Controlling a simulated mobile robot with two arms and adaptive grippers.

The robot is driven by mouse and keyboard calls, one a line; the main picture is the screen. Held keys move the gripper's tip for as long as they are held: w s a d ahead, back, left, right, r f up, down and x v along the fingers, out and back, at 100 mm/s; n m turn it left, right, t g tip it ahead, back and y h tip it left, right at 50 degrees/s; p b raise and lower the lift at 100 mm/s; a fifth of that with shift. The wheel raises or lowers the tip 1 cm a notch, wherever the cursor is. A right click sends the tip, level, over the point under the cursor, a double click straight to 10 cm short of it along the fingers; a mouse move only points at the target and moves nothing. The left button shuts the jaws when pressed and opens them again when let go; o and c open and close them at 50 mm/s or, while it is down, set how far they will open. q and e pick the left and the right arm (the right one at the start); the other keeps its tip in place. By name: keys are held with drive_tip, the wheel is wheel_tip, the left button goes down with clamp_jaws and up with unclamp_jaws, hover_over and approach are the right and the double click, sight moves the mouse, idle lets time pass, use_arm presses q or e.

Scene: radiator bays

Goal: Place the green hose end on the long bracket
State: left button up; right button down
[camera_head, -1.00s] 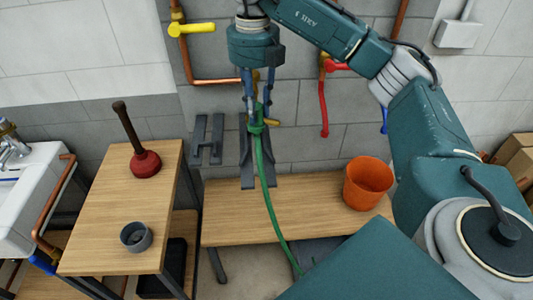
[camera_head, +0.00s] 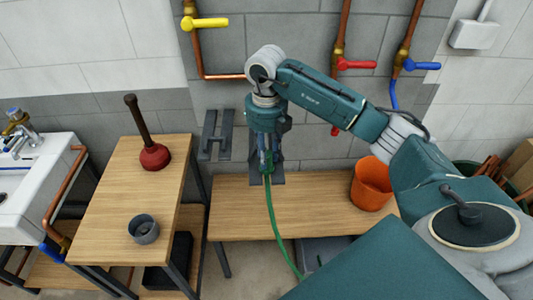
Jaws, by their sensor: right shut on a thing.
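My right gripper (camera_head: 266,172) points down in front of the wall, shut on the green hose (camera_head: 271,212) near its upper end. The hose hangs from the fingers, passes in front of the wooden bench and runs down to the floor. The long bracket (camera_head: 254,179) is dark grey, on the wall behind the gripper; only its lower parts show. I cannot tell whether the hose end touches it. A shorter dark grey bracket (camera_head: 208,150) is on the wall just left. My left gripper is not in view.
The wooden bench (camera_head: 325,210) stands below the brackets, with an orange bucket (camera_head: 371,185) at its right. A table (camera_head: 115,220) at left holds a plunger (camera_head: 154,157) and a grey cup (camera_head: 143,229). Yellow (camera_head: 205,23), red (camera_head: 357,65) and blue (camera_head: 423,66) valve handles are on the pipes above.

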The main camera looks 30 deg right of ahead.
drive_tip(key=shift+f, duration=0.3)
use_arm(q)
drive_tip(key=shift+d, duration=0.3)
use_arm(e)
drive_tip(key=shift+f, duration=0.1)
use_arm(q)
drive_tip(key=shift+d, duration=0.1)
use_arm(e)
drive_tip(key=c, duration=1.4)
unclamp_jaws()
drive_tip(key=shift+c, duration=0.2)
drive_tip(key=shift+w+r, duration=0.1)
drive_tip(key=shift+r, duration=0.25)
wheel_tip(320, 180, up, 7)
drive_tip(key=shift+r+b, duration=0.1)
drive_tip(key=shift+b, duration=1.05)
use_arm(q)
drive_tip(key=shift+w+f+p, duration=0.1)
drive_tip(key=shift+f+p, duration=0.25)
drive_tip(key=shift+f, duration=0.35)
use_arm(e)
drive_tip(key=shift+r, duration=2.2)
